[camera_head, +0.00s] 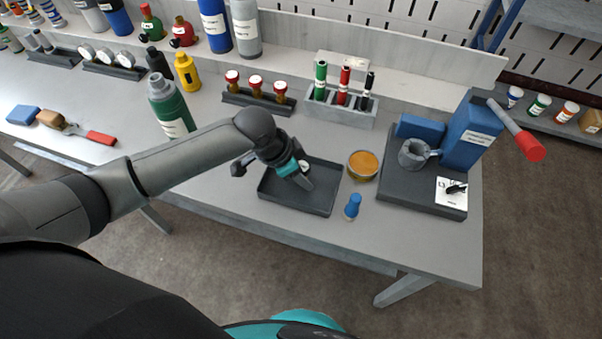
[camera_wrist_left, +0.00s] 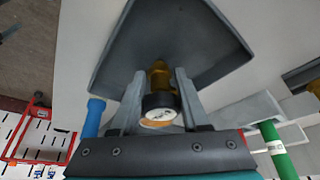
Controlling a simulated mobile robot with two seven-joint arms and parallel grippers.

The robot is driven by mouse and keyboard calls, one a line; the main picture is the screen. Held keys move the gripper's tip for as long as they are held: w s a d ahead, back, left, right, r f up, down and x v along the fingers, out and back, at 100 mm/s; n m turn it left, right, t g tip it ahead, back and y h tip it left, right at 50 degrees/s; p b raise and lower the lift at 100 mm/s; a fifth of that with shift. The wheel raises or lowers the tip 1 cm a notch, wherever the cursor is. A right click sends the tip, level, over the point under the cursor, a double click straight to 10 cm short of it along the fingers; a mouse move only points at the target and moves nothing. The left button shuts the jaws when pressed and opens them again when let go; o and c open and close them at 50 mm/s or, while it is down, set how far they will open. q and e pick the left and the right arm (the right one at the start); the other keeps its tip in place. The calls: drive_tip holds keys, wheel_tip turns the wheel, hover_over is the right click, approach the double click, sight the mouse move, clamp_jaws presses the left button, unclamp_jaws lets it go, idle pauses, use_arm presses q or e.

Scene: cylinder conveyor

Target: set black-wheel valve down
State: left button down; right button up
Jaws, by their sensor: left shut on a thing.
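The black-wheel valve (camera_wrist_left: 160,106) shows in the left wrist view, with a brass body and a black wheel with a white face. My left gripper (camera_wrist_left: 160,90) is shut on it, one finger on each side. The brass end points toward the dark tray (camera_wrist_left: 190,20); I cannot tell whether it touches the tray floor. In the head view my left gripper (camera_head: 303,180) is over the dark tray (camera_head: 285,208), and mostly hides the valve. My right gripper is not in view.
A tin with an orange top (camera_head: 363,165) and a small blue-topped item (camera_head: 352,206) stand right of the tray. A dark fixture base (camera_head: 425,192) is further right. Behind are a rack of red-wheel valves (camera_head: 255,82) and a marker holder (camera_head: 342,113). A green bottle (camera_head: 172,108) stands left.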

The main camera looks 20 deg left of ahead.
use_arm(q)
drive_tip(key=shift+f, duration=0.15)
drive_tip(key=shift+c, duration=2)
unclamp_jaws()
drive_tip(key=p+v, duration=0.3)
drive_tip(key=v, duration=0.9)
drive_tip(key=shift+r+p, duration=0.25)
drive_tip(key=shift+p, duration=0.1)
drive_tip(key=shift+w, duration=0.1)
